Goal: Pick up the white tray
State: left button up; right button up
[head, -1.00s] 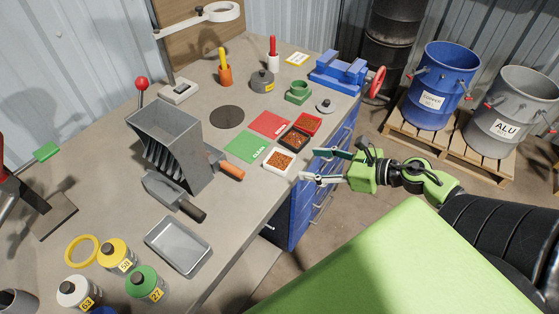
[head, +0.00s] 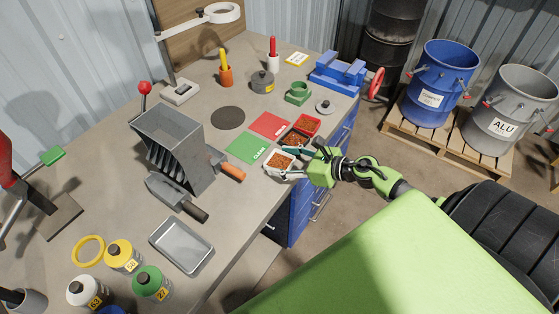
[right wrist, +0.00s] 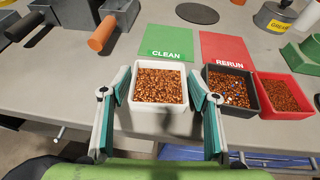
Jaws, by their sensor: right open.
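The white tray (right wrist: 160,64) is a small square tray full of copper-coloured granules. It sits near the front edge of the bench, just in front of the green CLEAN mat (right wrist: 166,43). It also shows in the head view (head: 268,166), partly covered by my right gripper. My right gripper (right wrist: 160,88) is open, with one finger at the left side and one at the right side of the white tray. I cannot tell whether the fingers touch its walls. My left gripper is not in view.
A black tray (right wrist: 233,110) with mixed granules stands close to the right finger, and a red tray (right wrist: 288,110) is beside it. The red RERUN mat (right wrist: 226,50) lies behind them. An orange-handled tool (right wrist: 102,34) lies to the left. An empty metal tray (head: 205,259) is nearer on the bench.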

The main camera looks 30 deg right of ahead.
jog(key=shift+w+a+f, duration=0.3)
jog(key=shift+w+a, duration=0.05)
jog(key=shift+w, duration=0.2)
jog(key=c, duration=0.8)
jog(key=shift+c, duration=0.2)
jog(key=shift+r, duration=0.1)
